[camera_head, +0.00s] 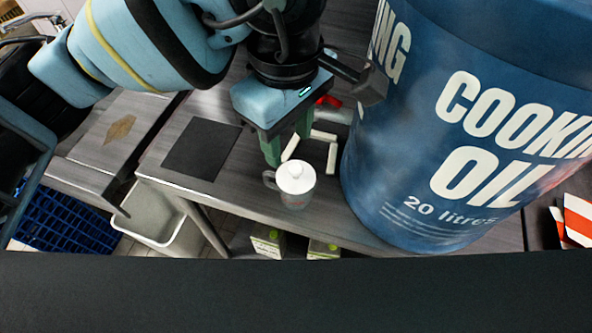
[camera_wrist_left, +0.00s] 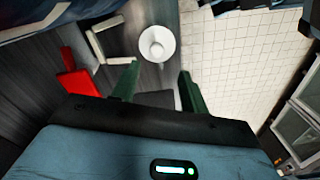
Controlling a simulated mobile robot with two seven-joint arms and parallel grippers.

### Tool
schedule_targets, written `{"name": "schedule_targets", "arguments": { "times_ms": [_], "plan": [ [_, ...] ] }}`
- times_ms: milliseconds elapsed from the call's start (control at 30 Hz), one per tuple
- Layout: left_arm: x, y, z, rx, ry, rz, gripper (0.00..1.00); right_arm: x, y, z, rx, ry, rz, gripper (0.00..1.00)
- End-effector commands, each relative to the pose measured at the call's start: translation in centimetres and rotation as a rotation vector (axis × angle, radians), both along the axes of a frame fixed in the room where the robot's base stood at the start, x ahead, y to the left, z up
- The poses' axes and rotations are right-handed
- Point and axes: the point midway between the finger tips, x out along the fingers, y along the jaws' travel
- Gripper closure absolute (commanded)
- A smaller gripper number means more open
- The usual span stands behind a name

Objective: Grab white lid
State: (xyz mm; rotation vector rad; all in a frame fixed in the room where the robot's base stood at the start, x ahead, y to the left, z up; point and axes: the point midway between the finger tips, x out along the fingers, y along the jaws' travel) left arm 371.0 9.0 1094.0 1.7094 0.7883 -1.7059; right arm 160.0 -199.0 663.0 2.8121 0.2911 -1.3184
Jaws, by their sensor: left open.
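The mug's handle points left in the head view. In the left wrist view the lid (camera_wrist_left: 157,43) is a white disc just beyond the fingertips, roughly centred between them. My left gripper (camera_head: 287,149) is open, its two green fingers pointing down, just behind the lid in the head view. Both fingers also show in the left wrist view (camera_wrist_left: 158,72), apart with nothing between them. My right gripper is not in view.
A large blue cooking oil drum (camera_head: 440,200) stands close to the right of the mug. White bars (camera_head: 331,157) and a red item (camera_head: 328,100) lie behind it. A dark mat (camera_head: 203,148) lies to the left. A grey bin (camera_head: 150,220) stands below the table.

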Motion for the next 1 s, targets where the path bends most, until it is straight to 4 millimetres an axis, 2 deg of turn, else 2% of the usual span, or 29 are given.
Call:
{"name": "schedule_targets", "arguments": {
  "times_ms": [67,267,633,933,1000],
  "plan": [
    [0.0,0.0,-0.7,0.001,0.002,0.000,0.56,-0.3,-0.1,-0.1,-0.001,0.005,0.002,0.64],
    [-0.1,-0.1,-1.3,0.000,0.001,0.000,0.56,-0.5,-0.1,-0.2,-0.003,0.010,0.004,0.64],
    [0.0,-0.9,-5.7,0.000,0.001,0.000,0.56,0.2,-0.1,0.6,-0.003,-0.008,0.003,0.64],
    [0.0,-0.9,-6.1,-0.002,0.001,-0.001,0.56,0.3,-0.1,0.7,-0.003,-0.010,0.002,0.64],
    [0.0,-0.9,-6.1,-0.002,0.001,-0.001,0.65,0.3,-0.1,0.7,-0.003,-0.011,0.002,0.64]
  ]
}}
